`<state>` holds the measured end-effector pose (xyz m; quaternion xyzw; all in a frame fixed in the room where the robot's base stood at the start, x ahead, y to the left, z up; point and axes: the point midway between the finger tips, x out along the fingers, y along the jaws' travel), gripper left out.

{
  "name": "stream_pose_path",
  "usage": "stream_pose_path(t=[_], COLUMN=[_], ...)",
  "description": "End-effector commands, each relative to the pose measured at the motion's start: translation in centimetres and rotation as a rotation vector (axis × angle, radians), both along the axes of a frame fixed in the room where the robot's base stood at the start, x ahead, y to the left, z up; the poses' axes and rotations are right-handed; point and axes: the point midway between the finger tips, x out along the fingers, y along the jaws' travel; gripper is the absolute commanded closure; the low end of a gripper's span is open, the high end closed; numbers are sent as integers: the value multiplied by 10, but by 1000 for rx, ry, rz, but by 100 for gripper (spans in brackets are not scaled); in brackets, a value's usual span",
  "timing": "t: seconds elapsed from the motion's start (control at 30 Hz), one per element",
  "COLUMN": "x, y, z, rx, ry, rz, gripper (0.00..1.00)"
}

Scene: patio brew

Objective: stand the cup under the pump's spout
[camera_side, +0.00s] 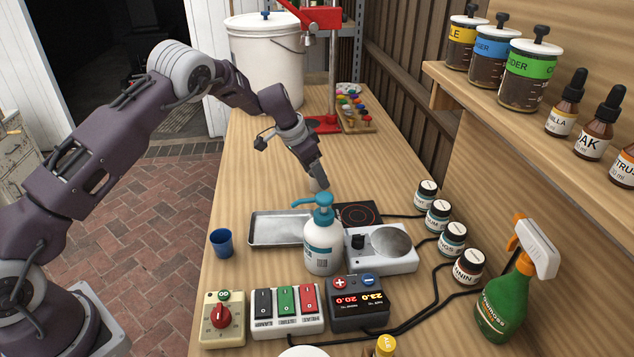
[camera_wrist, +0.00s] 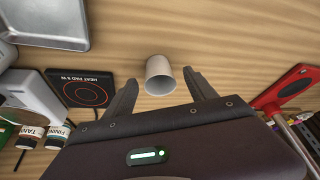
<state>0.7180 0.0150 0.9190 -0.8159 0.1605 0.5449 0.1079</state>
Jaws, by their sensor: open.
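A pale grey-white cup (camera_wrist: 160,78) shows in the wrist view on the wooden table, between the fingertips of my open gripper (camera_wrist: 160,86), with a gap to each finger. In the side view my gripper (camera_side: 319,176) points down behind the pump bottle, and the pale cup there is mostly hidden. A small blue cup (camera_side: 221,242) stands left of the tray, away from my gripper.
Control boxes (camera_side: 287,322) stand in front. A red press (camera_side: 324,123) and a white bucket (camera_side: 262,60) are at the back.

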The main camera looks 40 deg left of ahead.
Motion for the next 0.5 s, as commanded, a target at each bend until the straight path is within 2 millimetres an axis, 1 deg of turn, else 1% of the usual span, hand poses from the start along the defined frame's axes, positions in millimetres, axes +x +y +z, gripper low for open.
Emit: stream_pose_path(t=[0.03, 0.1, 0.2, 0.37, 0.5], x=[3, 6, 8, 8, 8], y=[-1, -2, -3, -3, -3], z=[-9, -17, -21, -21, -20], rx=[1, 0, 0, 0, 0], ry=[2, 1, 0, 0, 0], rz=[-1, 0, 0, 1, 1], gripper=[35, 35, 35, 35, 62])
